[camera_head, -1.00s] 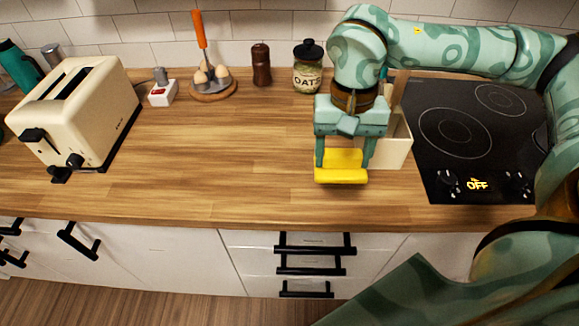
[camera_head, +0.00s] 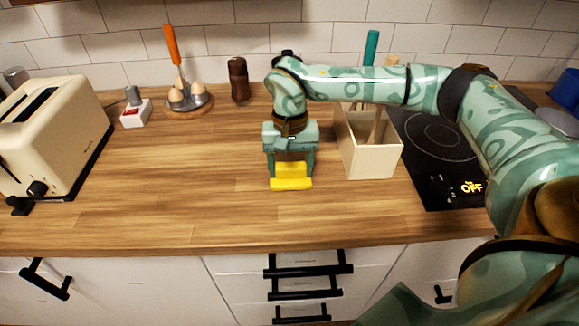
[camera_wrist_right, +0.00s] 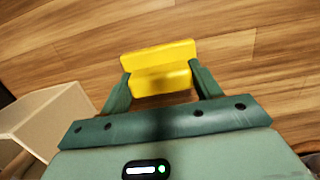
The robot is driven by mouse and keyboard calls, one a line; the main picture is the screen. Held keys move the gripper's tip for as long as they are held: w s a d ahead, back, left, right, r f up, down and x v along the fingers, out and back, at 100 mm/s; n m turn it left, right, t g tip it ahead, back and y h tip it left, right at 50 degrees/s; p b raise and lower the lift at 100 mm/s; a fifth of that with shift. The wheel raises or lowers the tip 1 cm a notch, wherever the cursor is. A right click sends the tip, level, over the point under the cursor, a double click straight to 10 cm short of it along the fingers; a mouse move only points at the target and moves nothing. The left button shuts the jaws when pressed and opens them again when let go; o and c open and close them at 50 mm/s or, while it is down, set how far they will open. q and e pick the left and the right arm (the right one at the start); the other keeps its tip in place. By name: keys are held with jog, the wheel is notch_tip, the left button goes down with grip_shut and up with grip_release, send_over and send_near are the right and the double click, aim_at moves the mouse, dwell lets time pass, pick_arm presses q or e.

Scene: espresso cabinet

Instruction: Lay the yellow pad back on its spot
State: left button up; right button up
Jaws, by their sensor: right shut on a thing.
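The yellow pad (camera_head: 291,184) is between the fingers of my right gripper (camera_head: 291,170) over the middle of the wooden counter. The pad has a stepped shape, and its front edge sticks out below the fingers. In the right wrist view the pad (camera_wrist_right: 158,57) is gripped by both fingers of my right gripper (camera_wrist_right: 160,84), one at each side. I cannot tell whether the pad touches the counter or hangs just above it. My left gripper is not in view.
A cream utensil box (camera_head: 371,162) stands just right of my gripper, with the black stove (camera_head: 432,175) beyond it. A toaster (camera_head: 60,130) is at the left, an egg stand (camera_head: 200,103) and a brown mill (camera_head: 238,80) at the back. The counter (camera_head: 170,190) left of the pad is clear.

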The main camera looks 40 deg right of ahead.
jog(key=shift+r, duration=0.15)
jog(key=o, duration=0.9)
jog(key=shift+f, duration=0.2)
jog(key=r+p, duration=0.1)
jog(key=r, duration=0.3)
jog(key=r+p, duration=0.1)
jog(key=r, duration=0.3)
jog(key=w+r+p, duration=0.1)
jog(key=r, duration=0.3)
jog(key=shift+w+d+r, duration=0.1)
jog(key=shift+d+r, duration=0.05)
jog(key=shift+d, duration=0.25)
